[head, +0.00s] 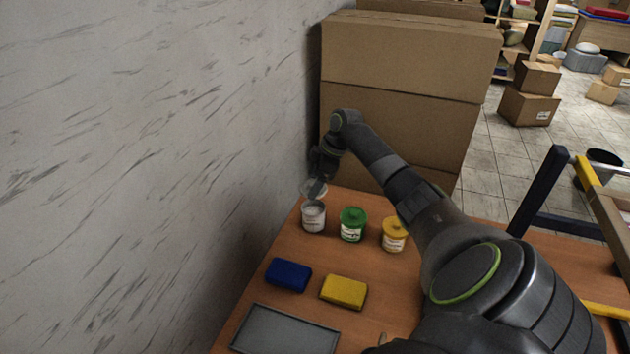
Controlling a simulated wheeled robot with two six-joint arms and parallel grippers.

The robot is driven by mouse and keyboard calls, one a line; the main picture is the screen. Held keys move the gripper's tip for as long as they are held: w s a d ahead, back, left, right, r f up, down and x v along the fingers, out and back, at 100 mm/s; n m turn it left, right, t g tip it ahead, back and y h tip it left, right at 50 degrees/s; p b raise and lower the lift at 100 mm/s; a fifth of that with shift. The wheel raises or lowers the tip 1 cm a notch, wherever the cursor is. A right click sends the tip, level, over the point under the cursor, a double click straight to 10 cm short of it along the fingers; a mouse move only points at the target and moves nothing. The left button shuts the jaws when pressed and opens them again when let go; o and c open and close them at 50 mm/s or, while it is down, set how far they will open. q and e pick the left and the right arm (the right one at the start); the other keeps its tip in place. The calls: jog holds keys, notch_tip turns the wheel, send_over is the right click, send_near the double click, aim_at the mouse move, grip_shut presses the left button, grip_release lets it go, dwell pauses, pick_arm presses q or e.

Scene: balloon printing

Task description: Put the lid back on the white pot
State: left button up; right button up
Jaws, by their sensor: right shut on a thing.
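The white pot (313,219) stands upright at the far left of the brown table, and its top looks uncovered. My right gripper (318,185) is right above it, pointing down and shut on the pale lid (308,187). The lid appears just above the back of the pot's rim, partly hidden by the fingers. I cannot tell whether lid and rim touch. My left gripper is not in view.
A green pot (352,225) and a yellow-lidded pot (394,235) stand to the right of the white pot. A blue block (289,275), a yellow block (344,291) and a grey tray (285,331) lie nearer. The wall (150,150) is close on the left; large cardboard boxes (400,110) stand behind.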

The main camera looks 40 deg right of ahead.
jog(key=shift+s+a+f+b, duration=0.1)
jog(key=shift+f+b, duration=1.65)
jog(key=shift+f, duration=0.1)
notch_tip(320, 180, down, 2)
jog(key=shift+f+b, duration=0.15)
jog(key=shift+b, duration=0.45)
jog(key=shift+p, duration=0.5)
jog(key=shift+f+p, duration=0.1)
jog(key=shift+p, duration=0.2)
dwell(0.6)
jog(key=o, duration=1)
jog(key=shift+o, duration=0.3)
